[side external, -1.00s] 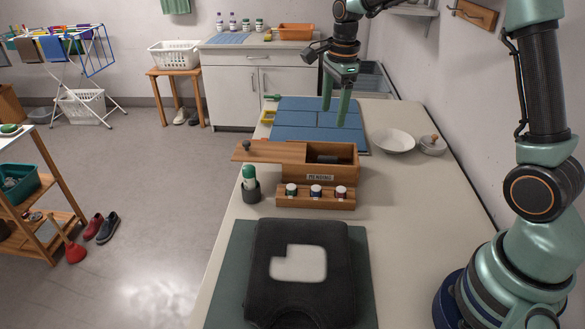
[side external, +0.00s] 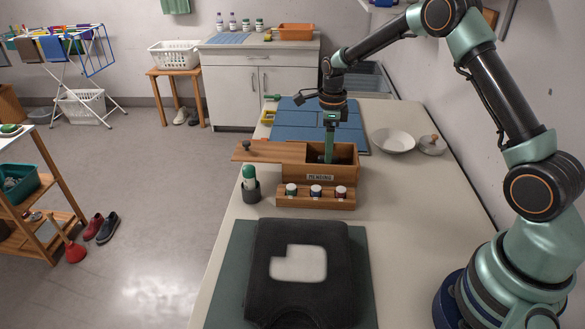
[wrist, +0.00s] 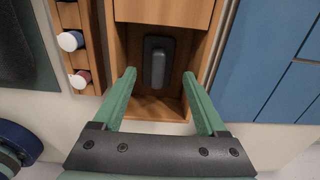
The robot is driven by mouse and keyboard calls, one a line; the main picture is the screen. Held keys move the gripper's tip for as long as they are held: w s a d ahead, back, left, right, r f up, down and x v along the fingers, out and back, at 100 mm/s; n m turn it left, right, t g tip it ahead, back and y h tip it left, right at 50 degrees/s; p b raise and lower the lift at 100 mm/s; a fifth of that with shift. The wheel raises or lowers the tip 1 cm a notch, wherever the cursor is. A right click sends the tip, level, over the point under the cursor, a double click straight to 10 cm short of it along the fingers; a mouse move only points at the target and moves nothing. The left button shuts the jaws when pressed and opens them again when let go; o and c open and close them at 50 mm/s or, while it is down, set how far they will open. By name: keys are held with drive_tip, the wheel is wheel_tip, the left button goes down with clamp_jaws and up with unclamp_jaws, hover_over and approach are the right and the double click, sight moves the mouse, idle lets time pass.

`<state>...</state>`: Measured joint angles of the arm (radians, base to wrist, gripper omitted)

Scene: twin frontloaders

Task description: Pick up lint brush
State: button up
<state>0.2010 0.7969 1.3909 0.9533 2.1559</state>
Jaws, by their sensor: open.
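A dark lint brush (wrist: 156,65), with a grey handle on a black base, lies in the open part of the wooden mending box (side external: 305,173). My gripper (wrist: 159,74) is open in the wrist view, with one green finger to each side of the brush and nothing held. In the side external view my gripper (side external: 328,160) points down into the box opening. There the fingers and the box walls mostly hide the brush. I cannot tell how far above the brush the fingertips are.
The sliding lid (side external: 270,152) covers the box's left part. A rack of small bottles (side external: 316,198) stands in front, with a green-capped bottle in a dark cup (side external: 251,192) at left. A white bowl (side external: 392,141) stands right. A dark garment (side external: 300,295) lies nearest the camera.

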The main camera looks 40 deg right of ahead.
wheel_tip(320, 180, down, 5)
drive_tip(key=shift+s+a+r, duration=0.1)
drive_tip(key=c, duration=1.1)
drive_tip(key=shift+c, duration=0.2)
drive_tip(key=shift+r, duration=0.1)
wheel_tip(320, 180, up, 20)
